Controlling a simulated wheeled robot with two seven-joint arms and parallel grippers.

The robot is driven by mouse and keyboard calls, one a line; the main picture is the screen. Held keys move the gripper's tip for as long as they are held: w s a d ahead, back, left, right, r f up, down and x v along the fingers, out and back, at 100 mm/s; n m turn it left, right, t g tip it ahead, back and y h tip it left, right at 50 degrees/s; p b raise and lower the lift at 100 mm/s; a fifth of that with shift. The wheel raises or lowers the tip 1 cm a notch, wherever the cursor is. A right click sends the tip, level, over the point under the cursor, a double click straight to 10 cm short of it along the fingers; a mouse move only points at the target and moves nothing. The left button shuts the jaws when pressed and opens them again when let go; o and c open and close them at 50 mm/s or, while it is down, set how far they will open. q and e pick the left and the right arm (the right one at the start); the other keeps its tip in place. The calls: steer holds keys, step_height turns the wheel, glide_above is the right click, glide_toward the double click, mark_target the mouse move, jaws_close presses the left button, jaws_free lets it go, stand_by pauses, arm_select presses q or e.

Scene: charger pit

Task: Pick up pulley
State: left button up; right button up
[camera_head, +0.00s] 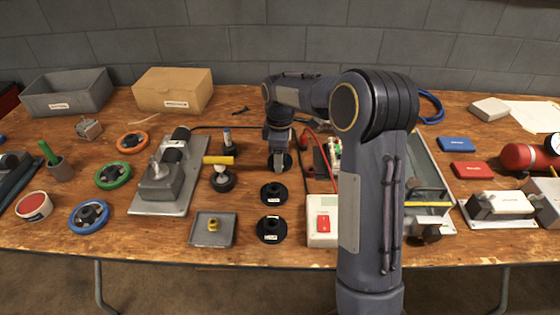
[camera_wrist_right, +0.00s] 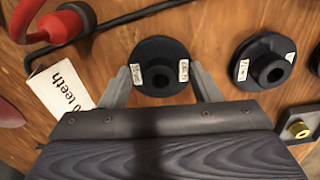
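My right gripper (camera_head: 279,168) points down over a black pulley (camera_head: 287,162) at the middle of the table, which it partly hides. In the right wrist view, this pulley (camera_wrist_right: 160,50) lies flat with small white labels, between the spread fingers of my right gripper (camera_wrist_right: 162,78). The fingertips are close to its rim; I cannot tell whether they touch. A second black pulley (camera_head: 273,191) lies nearer the front, also in the right wrist view (camera_wrist_right: 264,62). A third (camera_head: 270,230) lies nearer still. My left gripper is out of view.
A white box with a red switch (camera_head: 323,220) stands right of the pulleys. A grey tray with a brass part (camera_head: 213,241) and a motor on a metal plate (camera_head: 165,190) are to the left. Red leads (camera_wrist_right: 62,24) run close by. My arm hides part of the right side.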

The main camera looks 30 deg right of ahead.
steer(key=c, duration=0.4)
steer(key=shift+c, duration=0.2)
steer(key=shift+r, duration=0.6)
step_height(320, 180, up, 2)
steer(key=shift+r+p, duration=0.2)
steer(key=shift+p, duration=0.2)
steer(key=s+a+r, duration=0.2)
steer(key=s+r, duration=0.1)
steer(key=s, duration=0.1)
steer(key=s+a+r, duration=0.3)
steer(key=s, duration=0.1)
steer(key=s+a+r+p, duration=0.1)
steer(key=s+a+r, duration=0.1)
steer(key=s+r, duration=0.1)
steer(key=shift+s+a+r, duration=0.15)
steer(key=shift+s+r, duration=0.05)
steer(key=shift+s, duration=0.3)
